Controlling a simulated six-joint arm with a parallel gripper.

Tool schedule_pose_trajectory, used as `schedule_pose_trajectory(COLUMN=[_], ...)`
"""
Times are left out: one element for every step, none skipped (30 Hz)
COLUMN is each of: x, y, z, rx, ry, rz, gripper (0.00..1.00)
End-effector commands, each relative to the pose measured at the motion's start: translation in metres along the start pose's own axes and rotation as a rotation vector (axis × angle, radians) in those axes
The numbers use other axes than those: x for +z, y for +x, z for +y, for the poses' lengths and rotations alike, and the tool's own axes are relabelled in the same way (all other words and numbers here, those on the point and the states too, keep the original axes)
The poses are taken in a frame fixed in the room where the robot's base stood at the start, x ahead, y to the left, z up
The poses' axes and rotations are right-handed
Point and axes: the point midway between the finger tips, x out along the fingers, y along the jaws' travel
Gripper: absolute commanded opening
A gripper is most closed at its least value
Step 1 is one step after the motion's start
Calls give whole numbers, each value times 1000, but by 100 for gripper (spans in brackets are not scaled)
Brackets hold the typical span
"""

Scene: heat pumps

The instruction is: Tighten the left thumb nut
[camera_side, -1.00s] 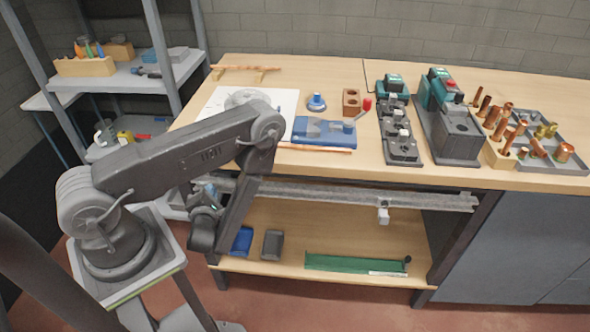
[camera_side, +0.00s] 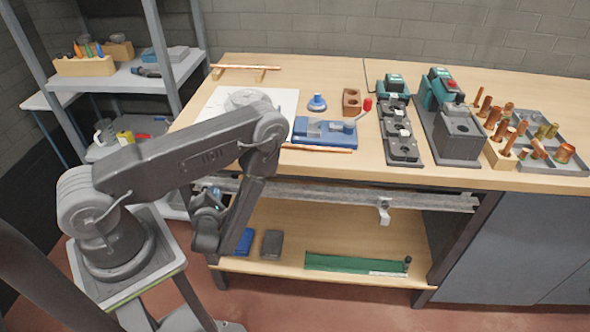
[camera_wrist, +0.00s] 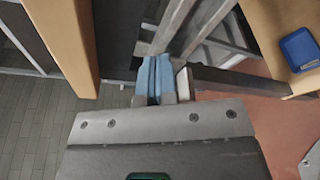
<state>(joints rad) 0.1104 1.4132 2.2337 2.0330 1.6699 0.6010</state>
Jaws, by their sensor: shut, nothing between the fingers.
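My gripper shows in the wrist view with its two blue fingers (camera_wrist: 155,80) pressed together and nothing between them. In the side view my wrist hangs in front of the bench's front edge, at the left end of the grey rail (camera_side: 330,194) below the top. The fingertips are mostly hidden there by my arm. A small pale block (camera_wrist: 183,83) shows right beside the fingers in the wrist view; I cannot tell what it is or whether they touch. A pale bracket (camera_side: 384,210) hangs on the rail further right. I cannot make out the left thumb nut in either view.
The wooden bench top (camera_side: 330,75) lies above, with a blue fixture (camera_side: 325,132) near its front edge. The lower shelf (camera_side: 290,225) holds blue and dark trays and a green strip (camera_side: 350,263). A shelf rack (camera_side: 130,78) stands at the left.

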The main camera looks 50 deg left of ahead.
Motion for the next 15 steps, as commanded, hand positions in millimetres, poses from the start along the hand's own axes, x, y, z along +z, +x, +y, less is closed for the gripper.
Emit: schedule_pose_trajectory(x=[0, -1, -2, -3, -4, -5, -6, -7, -8, -9, -10, -11, -12, -12, -13], y=[-6, -10, -14, -18, -22, -26, -30, -33, -37, -41, -44, -47, -49, -50, -52], z=[-2, -1, -1, -1, -1, -1, -1, 0, 0, -1, 0, 0, 0, 0, 1], rx=[-4, -3, -3, -3, -4, -3, -3, -2, -2, -3, -2, -2, -1, 0, 1], ry=[1, 2, 4, 4, 6, 7, 7, 7, 7, 8, 9, 9, 8, 8, 7], rz=[-8, -7, -8, -7, -8, -8, -8, -8, -8, -9, -8, -7, -6, -6, -6], gripper=[0, 0, 0, 0, 0, 0, 0, 0, 0, 0, 0, 0, 0, 0, 0])
